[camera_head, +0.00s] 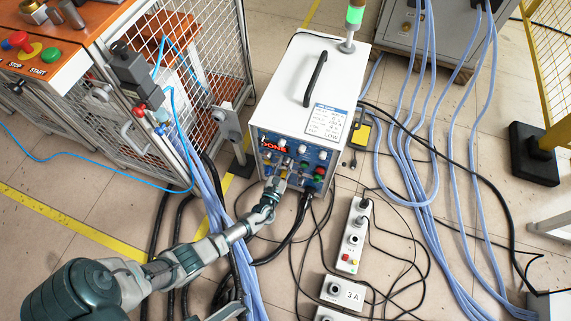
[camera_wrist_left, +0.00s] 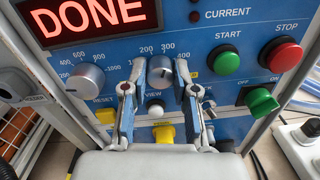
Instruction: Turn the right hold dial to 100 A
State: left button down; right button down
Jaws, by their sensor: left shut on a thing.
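The induction heater (camera_head: 312,85) is a white box with a blue front panel. In the left wrist view, the right hold dial (camera_wrist_left: 160,72) is a grey knob with a printed scale around its top, where 200 and 300 can be read. My left gripper (camera_wrist_left: 160,92) has its two fingers on either side of this dial, shut on it. Its pointer is hard to make out. In the head view, my left gripper (camera_head: 276,184) is at the panel and covers part of it.
The left dial (camera_wrist_left: 86,82) is beside my fingers. A red DONE display (camera_wrist_left: 103,15) is above. A green START button (camera_wrist_left: 224,60), a red STOP button (camera_wrist_left: 285,53) and a green switch (camera_wrist_left: 262,102) are at right. Cables (camera_head: 297,225) hang below the panel.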

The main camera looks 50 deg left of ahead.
pick_arm(q)
jog(key=shift+n, duration=0.3)
jog(key=n, duration=0.4)
jog(key=shift+f+n, duration=0.1)
jog(key=shift+n, duration=0.2)
jog(key=n, duration=0.4)
jog(key=shift+s+n, duration=0.1)
jog(key=shift+n, duration=0.2)
jog(key=shift+s+a+f+n+y, duration=0.1)
jog(key=shift+n+y, duration=0.1)
jog(key=shift+n, duration=1.9)
jog(key=shift+a+f+n+y, duration=0.1)
jog(key=shift+n+y, duration=0.1)
jog(key=shift+n, duration=1.9)
jog(key=c, duration=0.9)
grip_release()
jog(key=shift+s, duration=0.1)
